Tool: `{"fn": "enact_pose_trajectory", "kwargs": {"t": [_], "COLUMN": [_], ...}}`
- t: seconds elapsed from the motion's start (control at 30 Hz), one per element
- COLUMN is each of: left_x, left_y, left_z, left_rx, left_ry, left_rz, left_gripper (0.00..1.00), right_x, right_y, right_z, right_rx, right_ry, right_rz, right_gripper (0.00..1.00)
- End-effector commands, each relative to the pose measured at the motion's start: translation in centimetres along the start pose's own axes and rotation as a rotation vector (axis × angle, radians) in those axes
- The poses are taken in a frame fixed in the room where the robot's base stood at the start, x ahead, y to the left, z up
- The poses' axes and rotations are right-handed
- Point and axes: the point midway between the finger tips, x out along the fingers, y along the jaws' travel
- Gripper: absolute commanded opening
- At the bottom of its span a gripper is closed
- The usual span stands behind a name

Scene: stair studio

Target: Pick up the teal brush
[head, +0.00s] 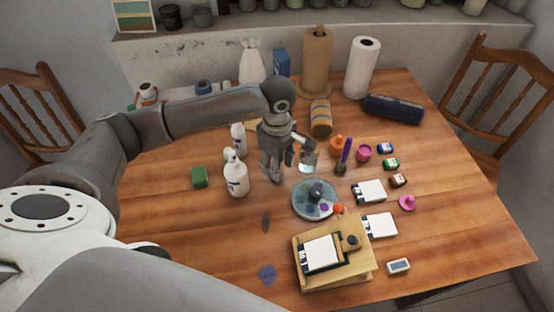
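I cannot make out a teal brush in the head view. A purple-handled brush (346,152) stands upright on the table, right of my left gripper. My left gripper (292,167) points down over the middle of the table, its fingers apart, with nothing visible between them. A small clear jar (308,162) is close beside its right finger and partly hidden by it. A round blue-grey palette (302,207) with dark and purple blobs lies just below and right of the gripper. My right gripper is not in view.
Small paint pots (364,153), white pads (380,226) and a wooden stand (361,263) are on the right. Paper rolls (361,67) stand at the back. The table's left front is mostly clear.

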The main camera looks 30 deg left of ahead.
Motion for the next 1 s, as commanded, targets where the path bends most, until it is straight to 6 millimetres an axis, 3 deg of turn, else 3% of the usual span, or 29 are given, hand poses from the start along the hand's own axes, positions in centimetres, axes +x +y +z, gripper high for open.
{"fn": "enact_pose_trajectory", "kwargs": {"t": [0.13, 0.43, 0.83, 1.0], "left_x": [0.0, 0.0, -0.2, -1.3], "left_y": [0.0, 0.0, 0.0, 0.1], "left_z": [0.0, 0.0, 0.0, 0.0], "left_rx": [0.001, 0.001, 0.001, 0.002], "left_ry": [0.0, -0.001, -0.001, 0.0], "left_rz": [0.0, 0.0, 0.001, 0.004], "left_gripper": [0.39, 0.0, 0.0, 0.0], "right_x": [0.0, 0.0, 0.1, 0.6], "right_y": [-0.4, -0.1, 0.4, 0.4], "right_z": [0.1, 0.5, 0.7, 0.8], "right_rx": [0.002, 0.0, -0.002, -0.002], "right_ry": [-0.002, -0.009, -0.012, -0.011], "right_rz": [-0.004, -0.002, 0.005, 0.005], "right_gripper": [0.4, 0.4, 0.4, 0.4]}}
